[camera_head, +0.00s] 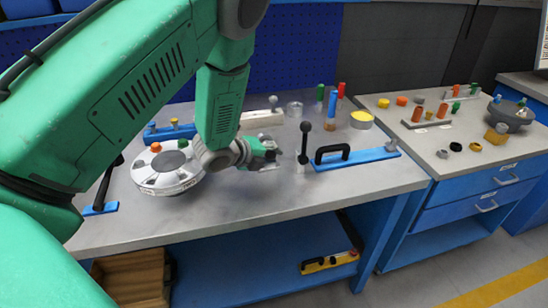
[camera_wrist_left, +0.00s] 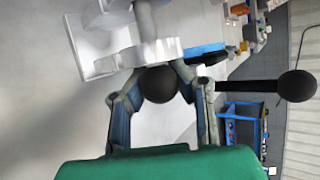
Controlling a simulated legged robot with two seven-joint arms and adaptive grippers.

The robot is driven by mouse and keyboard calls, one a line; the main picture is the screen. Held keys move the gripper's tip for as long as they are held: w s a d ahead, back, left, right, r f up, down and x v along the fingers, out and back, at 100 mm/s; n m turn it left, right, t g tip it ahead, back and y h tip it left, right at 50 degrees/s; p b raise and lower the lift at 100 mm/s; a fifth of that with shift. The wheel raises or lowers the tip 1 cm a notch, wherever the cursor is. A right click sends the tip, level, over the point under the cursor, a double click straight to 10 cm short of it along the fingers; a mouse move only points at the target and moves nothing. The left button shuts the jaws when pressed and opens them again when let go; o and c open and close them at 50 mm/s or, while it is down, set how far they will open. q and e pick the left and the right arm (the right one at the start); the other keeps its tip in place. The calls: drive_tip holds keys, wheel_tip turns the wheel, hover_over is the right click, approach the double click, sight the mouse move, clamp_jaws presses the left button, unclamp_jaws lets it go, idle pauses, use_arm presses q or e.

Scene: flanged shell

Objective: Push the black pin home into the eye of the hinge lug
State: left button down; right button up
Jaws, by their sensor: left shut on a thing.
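My left gripper (camera_head: 264,152) is at the middle of the bench, shut on a black ball-shaped head in the left wrist view. I take this head to be the black pin (camera_wrist_left: 159,86); its shaft is hidden. The fingers (camera_wrist_left: 160,76) hold it from both sides. Just past the fingertips is a light grey piece with a rounded, stepped edge, apparently the hinge lug (camera_wrist_left: 158,50). The pin's head lies right against or very close to it; I cannot tell how deep the pin sits. The eye is hidden. My right gripper is not in view.
A lever with a black ball knob (camera_head: 305,127) stands upright just right of the gripper. A round white flanged shell (camera_head: 166,180) sits left of the gripper. The front of the bench (camera_head: 260,205) is clear.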

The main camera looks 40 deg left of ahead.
use_arm(q)
drive_tip(key=shift+w+a, duration=0.1)
drive_tip(key=c, duration=1.3)
unclamp_jaws()
drive_tip(key=shift+c, duration=0.2)
drive_tip(key=shift+r, duration=0.1)
drive_tip(key=shift+s+a+r, duration=0.1)
drive_tip(key=shift+s+r, duration=0.05)
drive_tip(key=shift+s, duration=0.2)
drive_tip(key=v, duration=1.1)
